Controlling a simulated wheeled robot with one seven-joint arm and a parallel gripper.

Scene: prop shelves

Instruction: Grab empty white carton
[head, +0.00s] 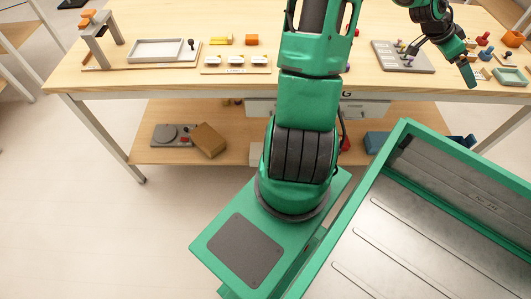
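A pale, box-like thing (256,154) stands on the lower shelf, mostly hidden behind my arm. It may be the white carton, but I cannot tell, nor whether it is empty. A shallow white tray (157,49) lies on a board at the left of the tabletop and looks empty. My gripper (468,76) is at the upper right, above the right part of the table and well away from both. Its fingers are too small and overlapped to tell whether it is open or shut. No held object is clear.
The wooden table (120,72) has a lower shelf (140,152). The shelf holds a brown box (208,140), a grey device (168,135) and blue items (376,142). A grey board with pegs (405,62) lies near my gripper. The floor at left is clear.

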